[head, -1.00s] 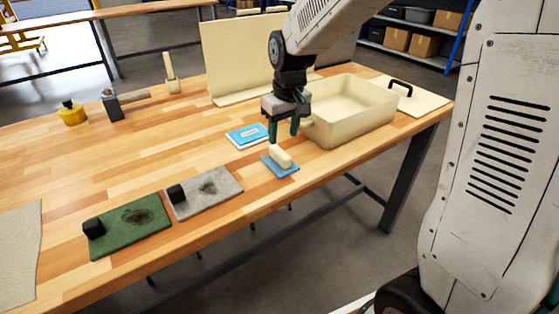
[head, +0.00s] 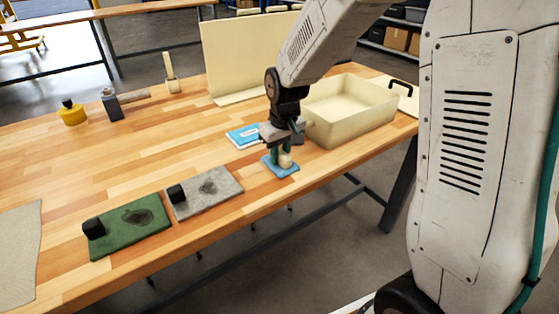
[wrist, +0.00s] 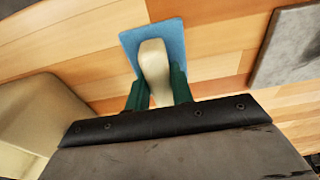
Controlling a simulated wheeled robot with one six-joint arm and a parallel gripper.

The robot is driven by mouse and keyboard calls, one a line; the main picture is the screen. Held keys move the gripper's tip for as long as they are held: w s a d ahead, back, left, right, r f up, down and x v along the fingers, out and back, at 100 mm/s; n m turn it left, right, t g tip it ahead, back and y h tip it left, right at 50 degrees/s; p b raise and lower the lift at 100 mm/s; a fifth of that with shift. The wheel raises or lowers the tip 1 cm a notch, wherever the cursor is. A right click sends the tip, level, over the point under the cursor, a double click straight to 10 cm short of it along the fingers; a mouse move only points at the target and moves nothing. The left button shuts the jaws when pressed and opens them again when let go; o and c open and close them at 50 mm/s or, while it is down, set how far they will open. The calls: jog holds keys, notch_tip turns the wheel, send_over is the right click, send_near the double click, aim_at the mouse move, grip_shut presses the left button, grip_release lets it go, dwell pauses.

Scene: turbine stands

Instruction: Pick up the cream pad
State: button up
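A cream block (head: 285,160) stands on a small blue pad (head: 271,169) near the table's front edge. My gripper (head: 281,158) is down at the block, with its green fingers pointing downward. In the wrist view the cream block (wrist: 154,65) lies between the two green fingers of my gripper (wrist: 159,85), one on each side, above the blue pad (wrist: 135,42). I cannot tell whether the fingers press on it or leave a small gap. In the head view my gripper hides part of the block.
A cream bin (head: 345,125) stands close right of my gripper. A blue-and-white packet (head: 240,138) lies behind. Grey (head: 205,200) and green (head: 140,235) pads with black knobs lie left. A cream panel (head: 235,60) stands behind. The table's middle left is clear.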

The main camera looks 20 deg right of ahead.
aim_at(280, 152)
grip_shut()
jog(key=shift+r, duration=0.9)
jog(key=shift+s+r, duration=0.2)
jog(key=shift+r, duration=0.3)
jog(key=shift+s+r, duration=0.15)
jog(key=shift+r, duration=0.3)
jog(key=s+r, duration=0.1)
jog(key=s, duration=1.4)
jog(key=shift+s+r, duration=0.15)
